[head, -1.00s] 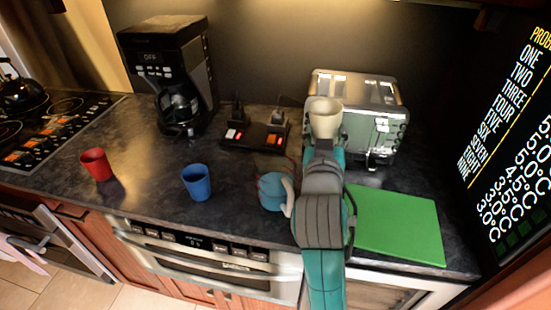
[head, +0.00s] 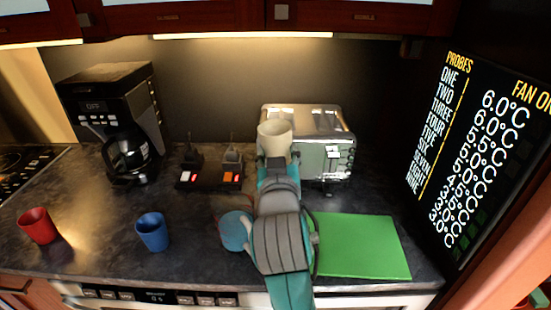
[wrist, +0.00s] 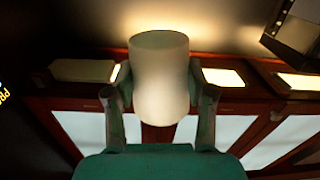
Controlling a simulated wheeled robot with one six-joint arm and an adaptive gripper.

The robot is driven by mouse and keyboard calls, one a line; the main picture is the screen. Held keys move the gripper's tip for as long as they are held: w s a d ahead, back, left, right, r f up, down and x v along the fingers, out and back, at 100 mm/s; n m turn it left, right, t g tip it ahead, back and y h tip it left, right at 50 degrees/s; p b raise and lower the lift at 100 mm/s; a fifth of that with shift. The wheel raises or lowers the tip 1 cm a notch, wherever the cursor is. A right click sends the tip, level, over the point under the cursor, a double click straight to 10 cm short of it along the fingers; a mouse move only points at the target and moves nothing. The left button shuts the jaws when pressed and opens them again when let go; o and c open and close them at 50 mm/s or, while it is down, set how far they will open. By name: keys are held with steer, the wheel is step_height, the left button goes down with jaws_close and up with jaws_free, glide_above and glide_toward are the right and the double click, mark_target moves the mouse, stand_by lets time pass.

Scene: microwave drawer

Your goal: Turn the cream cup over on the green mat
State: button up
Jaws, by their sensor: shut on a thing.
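The cream cup (head: 274,136) is held up by my gripper (head: 274,158), in front of the toaster in the head view. Its opening faces up in that view. In the wrist view the cream cup (wrist: 160,80) sits between the two fingers of my gripper (wrist: 160,90), which press on its sides. The green mat (head: 362,247) lies flat on the counter, right of my arm, with nothing on it. My arm hides part of the counter and the mat's left edge.
A silver toaster (head: 325,148) stands behind the mat. A blue cup (head: 153,232) and a red cup (head: 38,226) stand at left. A coffee maker (head: 118,125) is at the back left. A blue rounded object (head: 234,231) is beside my arm. A dark display panel (head: 480,150) borders the right.

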mark_target(278, 122)
steer(key=shift+r, duration=3.6)
steer(key=m, duration=0.3)
steer(key=shift+m, duration=1.4)
steer(key=shift+m, duration=0.9)
steer(key=m, duration=0.3)
steer(key=shift+m, duration=0.4)
steer(key=shift+m, duration=0.4)
